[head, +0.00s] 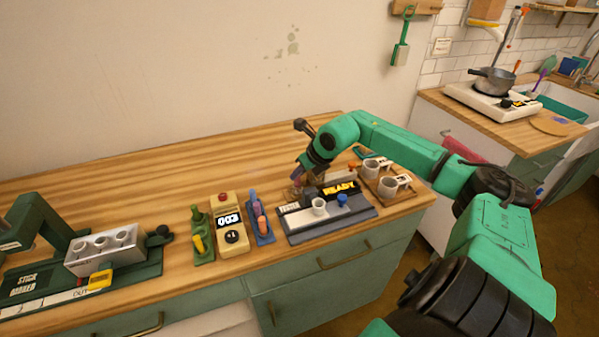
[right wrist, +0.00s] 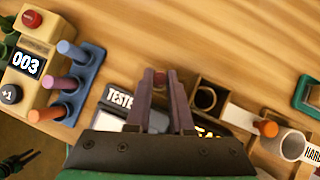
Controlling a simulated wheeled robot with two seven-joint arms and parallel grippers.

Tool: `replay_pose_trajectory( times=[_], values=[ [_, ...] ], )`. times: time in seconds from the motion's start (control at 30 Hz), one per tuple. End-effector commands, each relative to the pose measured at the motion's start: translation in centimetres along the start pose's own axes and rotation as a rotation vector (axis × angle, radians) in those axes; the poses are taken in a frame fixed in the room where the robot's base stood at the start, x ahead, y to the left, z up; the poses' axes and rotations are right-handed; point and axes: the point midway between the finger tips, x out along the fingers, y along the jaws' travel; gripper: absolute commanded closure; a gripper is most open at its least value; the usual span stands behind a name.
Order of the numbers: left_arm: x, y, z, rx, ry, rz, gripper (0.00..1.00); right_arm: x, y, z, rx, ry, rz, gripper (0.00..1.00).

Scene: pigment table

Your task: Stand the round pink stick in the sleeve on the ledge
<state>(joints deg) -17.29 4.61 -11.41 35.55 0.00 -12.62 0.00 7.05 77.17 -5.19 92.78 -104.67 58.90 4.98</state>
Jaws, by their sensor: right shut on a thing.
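My right gripper (right wrist: 160,88) is shut on the round pink stick (right wrist: 159,78), whose reddish-pink end shows between the fingertips. In the head view my right gripper (head: 297,174) hangs over the back left of the tester board (head: 300,222); the stick is too small to make out there. In the right wrist view a squarish brown holder with a dark round opening (right wrist: 206,97), which looks like the sleeve, lies right of the fingertips, apart from them. The stick's lower part is hidden.
A blue rack (head: 265,238) with several sticks, a cream counter box (head: 231,238) and a green holder (head: 203,254) stand left of the board. A stick dryer (head: 107,252) is far left. The wood behind the rack is clear.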

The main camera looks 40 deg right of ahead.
Motion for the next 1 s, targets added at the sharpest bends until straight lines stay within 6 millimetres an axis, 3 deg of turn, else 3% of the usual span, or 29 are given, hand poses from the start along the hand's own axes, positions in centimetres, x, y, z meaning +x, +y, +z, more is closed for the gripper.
replay_pose_trajectory(
  times=[0.2, 0.23, 0.3, 0.83, 1.0],
  values=[
    [-0.04, 0.02, -0.01, 0.001, 0.0, 0.0, 0.57, -0.06, 0.0, 0.05, 0.0, -0.001, 0.0, 1.0],
    [-0.05, 0.02, -0.01, 0.001, 0.0, 0.0, 0.57, -0.06, 0.0, 0.05, 0.0, 0.0, 0.0, 0.68],
    [-0.04, 0.03, -0.02, 0.001, 0.0, 0.0, 0.57, -0.06, 0.0, 0.05, 0.0, 0.0, 0.0, 0.45],
    [-0.04, 0.04, -0.1, 0.002, 0.001, 0.001, 0.57, -0.05, -0.16, 0.04, 0.0, 0.0, -0.004, 0.45],
    [-0.92, 0.02, -0.2, 0.002, 0.001, 0.001, 0.57, -0.66, -0.31, 0.08, 0.002, 0.003, -0.007, 0.45]
  ],
)
